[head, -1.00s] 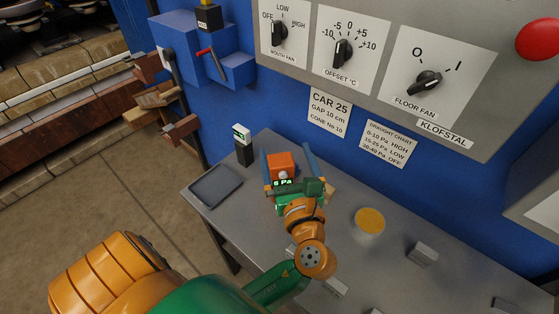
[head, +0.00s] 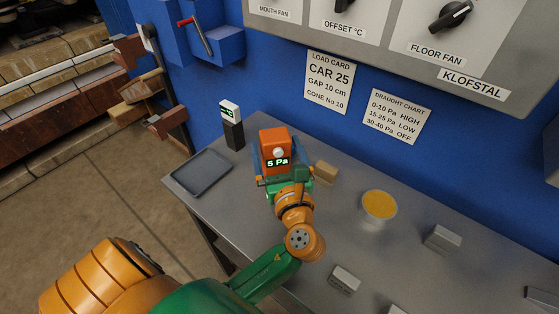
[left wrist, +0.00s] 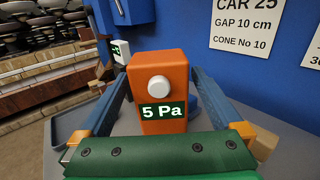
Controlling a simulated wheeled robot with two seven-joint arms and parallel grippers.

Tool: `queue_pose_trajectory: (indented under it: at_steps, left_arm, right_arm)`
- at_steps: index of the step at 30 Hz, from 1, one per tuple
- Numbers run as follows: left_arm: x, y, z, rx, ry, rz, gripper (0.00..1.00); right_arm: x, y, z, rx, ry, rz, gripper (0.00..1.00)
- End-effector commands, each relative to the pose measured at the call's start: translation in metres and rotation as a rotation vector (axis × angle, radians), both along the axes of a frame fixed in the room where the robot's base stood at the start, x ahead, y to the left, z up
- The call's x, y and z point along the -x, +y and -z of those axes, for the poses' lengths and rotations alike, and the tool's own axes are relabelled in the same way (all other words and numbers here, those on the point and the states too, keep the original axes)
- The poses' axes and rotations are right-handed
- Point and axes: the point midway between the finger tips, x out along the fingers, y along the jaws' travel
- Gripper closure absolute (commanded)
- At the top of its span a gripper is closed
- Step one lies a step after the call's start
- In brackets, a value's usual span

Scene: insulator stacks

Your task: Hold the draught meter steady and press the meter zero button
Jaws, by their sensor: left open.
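The draught meter is an orange box (head: 274,142) standing upright on the grey table; its display reads 5 Pa. The round white zero button (head: 278,153) sits on its face above the display. Both also show in the left wrist view, the meter (left wrist: 172,67) in the middle and the button (left wrist: 159,86) on it. My left gripper (head: 276,156) is open, with one blue finger on each side of the meter. In the left wrist view gaps show between the fingers and the box. The meter's lower part is hidden by my gripper. My right gripper is not in view.
A grey tray (head: 202,173) and a black post with a white display head (head: 230,111) stand left of the meter. A tan block (head: 326,172), a yellow-topped pot (head: 379,205) and grey blocks (head: 443,239) lie to the right. A blue panel rises behind.

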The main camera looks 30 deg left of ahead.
Motion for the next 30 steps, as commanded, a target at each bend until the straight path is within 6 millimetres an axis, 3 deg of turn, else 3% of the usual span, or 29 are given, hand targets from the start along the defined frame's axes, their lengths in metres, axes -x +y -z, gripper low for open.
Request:
queue_pose_trajectory:
  at_steps: [6, 16, 24, 26, 30]
  left_arm:
    - [-0.024, 0.026, -0.002, -0.003, 0.000, 0.000, 0.00]
    - [-0.029, 0.031, -0.001, 0.001, 0.001, 0.001, 0.03]
    - [-0.029, 0.031, 0.000, 0.001, 0.001, 0.001, 0.76]
    - [-0.029, 0.031, 0.000, 0.001, 0.001, 0.001, 0.88]
    - [-0.029, 0.031, 0.000, 0.001, 0.001, 0.001, 0.88]
  right_arm:
    - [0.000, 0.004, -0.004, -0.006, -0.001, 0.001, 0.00]
    - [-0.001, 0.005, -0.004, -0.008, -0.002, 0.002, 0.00]
    - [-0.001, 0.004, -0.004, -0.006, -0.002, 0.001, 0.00]
    - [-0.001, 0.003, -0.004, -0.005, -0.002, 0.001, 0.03]
    - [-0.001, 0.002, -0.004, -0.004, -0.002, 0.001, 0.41]
